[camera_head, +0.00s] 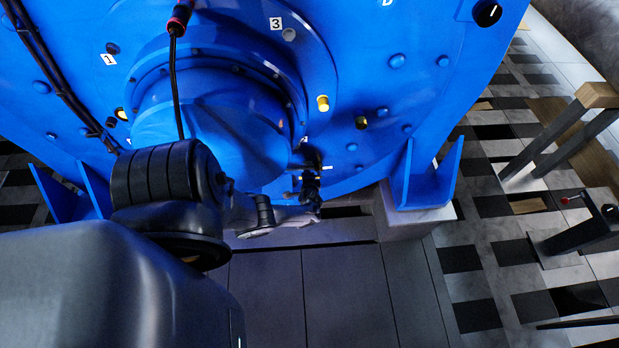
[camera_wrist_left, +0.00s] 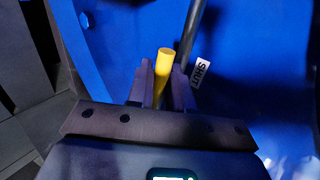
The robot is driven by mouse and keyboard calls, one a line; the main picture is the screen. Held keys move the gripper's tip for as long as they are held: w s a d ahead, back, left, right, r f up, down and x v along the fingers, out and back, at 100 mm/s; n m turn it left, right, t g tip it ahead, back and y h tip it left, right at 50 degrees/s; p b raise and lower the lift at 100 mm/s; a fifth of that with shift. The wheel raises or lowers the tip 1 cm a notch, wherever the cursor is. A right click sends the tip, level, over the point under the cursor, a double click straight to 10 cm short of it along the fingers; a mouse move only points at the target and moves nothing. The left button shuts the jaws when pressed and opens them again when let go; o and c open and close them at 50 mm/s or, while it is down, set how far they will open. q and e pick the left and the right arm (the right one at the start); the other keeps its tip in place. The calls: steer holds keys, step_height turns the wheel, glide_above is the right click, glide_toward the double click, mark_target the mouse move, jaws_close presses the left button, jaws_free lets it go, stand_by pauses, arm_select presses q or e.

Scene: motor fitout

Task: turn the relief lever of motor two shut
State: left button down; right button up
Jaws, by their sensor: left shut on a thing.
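The relief lever (camera_wrist_left: 166,55) shows in the left wrist view as a yellow round-ended handle in front of the blue motor housing. My left gripper (camera_wrist_left: 162,78) is shut on it, one finger on each side. A white SHUT label (camera_wrist_left: 199,76) is just right of the fingers, beside a dark rod (camera_wrist_left: 189,35). In the head view the blue motor (camera_head: 360,70) fills the top. My left arm reaches from the lower left to its lower edge, where my left gripper (camera_head: 310,190) is small and dark; the lever is hard to make out there. My right gripper is not in view.
Plates 1 (camera_head: 108,59) and 3 (camera_head: 276,23) mark the motor face. Yellow-tipped fittings (camera_head: 323,103) and a hanging black cable (camera_head: 174,85) are near the hub. A blue foot bracket (camera_head: 425,175) stands right of the gripper. Grey floor panels (camera_head: 340,295) are clear below.

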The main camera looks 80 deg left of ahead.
arm_select(q)
steer(key=c, duration=1.2)
jaws_free()
steer(key=shift+d+r+p, duration=0.3)
steer(key=shift+p, duration=0.05)
steer(key=p+v, duration=0.5)
steer(key=v, duration=0.5)
